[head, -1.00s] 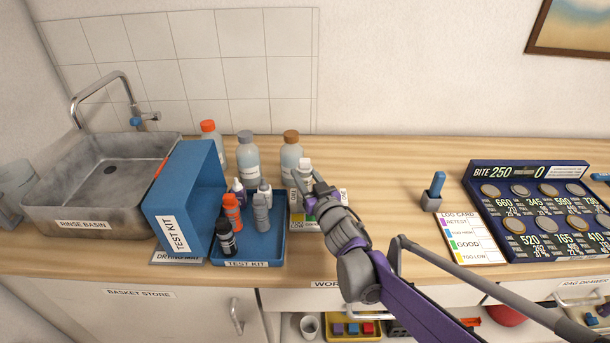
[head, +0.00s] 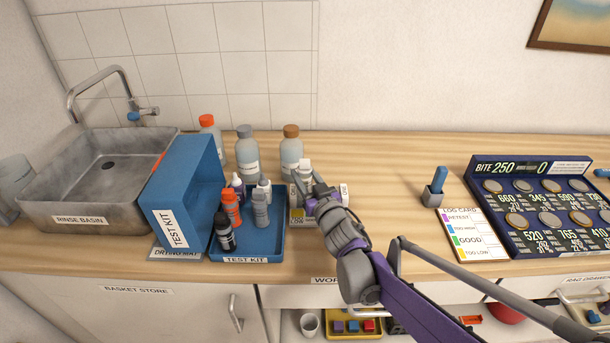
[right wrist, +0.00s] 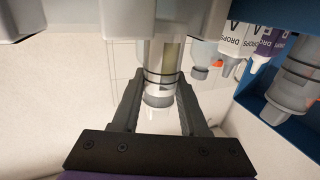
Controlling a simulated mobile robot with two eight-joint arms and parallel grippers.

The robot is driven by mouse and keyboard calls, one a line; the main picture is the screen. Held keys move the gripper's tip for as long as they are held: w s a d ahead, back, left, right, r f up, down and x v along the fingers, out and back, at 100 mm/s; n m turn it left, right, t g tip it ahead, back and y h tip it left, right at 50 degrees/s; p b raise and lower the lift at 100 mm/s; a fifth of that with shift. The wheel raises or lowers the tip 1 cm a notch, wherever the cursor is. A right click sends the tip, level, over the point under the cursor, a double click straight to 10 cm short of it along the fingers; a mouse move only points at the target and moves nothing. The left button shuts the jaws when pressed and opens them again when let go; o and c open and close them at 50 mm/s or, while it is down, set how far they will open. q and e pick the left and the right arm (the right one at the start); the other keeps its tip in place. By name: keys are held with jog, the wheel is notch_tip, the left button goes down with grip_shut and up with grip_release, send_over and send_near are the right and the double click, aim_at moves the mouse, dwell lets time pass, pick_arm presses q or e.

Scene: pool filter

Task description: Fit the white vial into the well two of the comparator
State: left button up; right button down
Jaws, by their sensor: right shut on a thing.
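The white-capped vial (head: 304,169) stands about upright in my right gripper (head: 308,190), over the comparator. My right gripper is shut on the vial. The comparator (head: 296,216) is a small labelled block right of the blue tray, mostly hidden by my gripper and wrist. In the right wrist view, which looks upside down, the vial (right wrist: 161,72) sits between the fingers (right wrist: 160,110), with dark rings on its clear body. Its far end meets the pale comparator (right wrist: 135,20). I cannot tell which well it is at or how deep it sits. My left gripper is not in view.
A blue test kit tray (head: 275,245) with several small bottles stands close left of the comparator. Tall bottles, including a brown-capped one (head: 291,150), stand just behind. A log card (head: 472,235) and a dark coin board (head: 540,205) lie right.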

aim_at(305, 161)
jog(key=shift+f, duration=0.2)
jog(key=shift+c, duration=1.8)
grip_release()
jog(key=shift+o, duration=0.2)
jog(key=o, duration=0.3)
jog(key=shift+r+p, duration=2.25)
jog(key=shift+r, duration=2.25)
